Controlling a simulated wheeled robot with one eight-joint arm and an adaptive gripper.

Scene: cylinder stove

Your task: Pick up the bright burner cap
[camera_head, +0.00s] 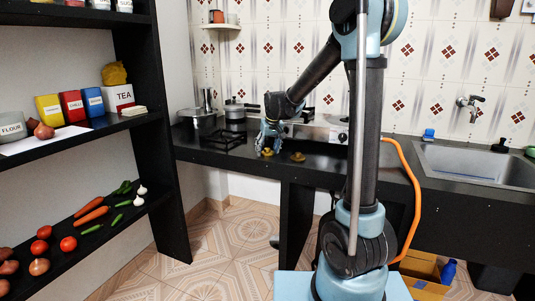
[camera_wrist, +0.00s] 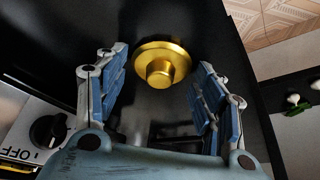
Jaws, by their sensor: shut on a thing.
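The bright burner cap (camera_wrist: 162,65) is a shiny gold disc with a raised round knob, seen between my fingertips in the wrist view. My gripper (camera_wrist: 163,75) is shut on it, with blue-padded fingers on either side. In the head view, my gripper (camera_head: 269,141) points down over the black counter, with the bright cap (camera_head: 267,152) at its fingertips. I cannot tell whether the cap touches the counter. A second, duller brass cap (camera_head: 298,157) lies on the counter just to the right.
The stove (camera_head: 320,130) stands behind my gripper; its knob (camera_wrist: 47,130) shows in the wrist view. A black grate (camera_head: 223,138) and pots (camera_head: 197,118) are to the left. The sink (camera_head: 475,165) is far right. The counter's front edge is close by.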

